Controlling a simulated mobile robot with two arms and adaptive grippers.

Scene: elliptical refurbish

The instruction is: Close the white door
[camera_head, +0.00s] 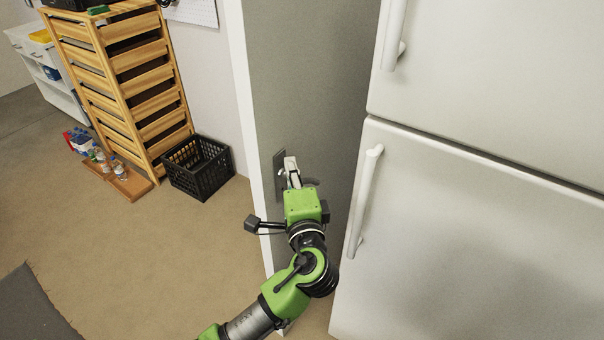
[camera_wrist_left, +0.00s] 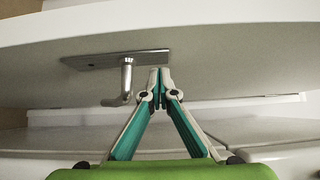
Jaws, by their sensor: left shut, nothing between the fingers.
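The white door (camera_head: 300,75) stands open in the head view, its wide face shaded grey and its bright narrow edge toward the left. A dark handle plate (camera_head: 279,166) with a lever is on that face. In the left wrist view the door (camera_wrist_left: 230,62) spans the picture, with the metal lever handle (camera_wrist_left: 127,78) left of the fingers. My left gripper (camera_head: 291,167) is at the door face beside the handle and partly hides it. In the wrist view its fingertips (camera_wrist_left: 160,75) are together and empty, close to the plate's right end. I cannot tell whether they touch the door. My right gripper is not in view.
A white fridge (camera_head: 480,240) with two handles stands close on the right of the door. A black crate (camera_head: 198,168) and a wooden drawer rack (camera_head: 120,85) stand on the left. Small bottles and boxes sit by the rack. The floor (camera_head: 130,260) at front left is mostly clear.

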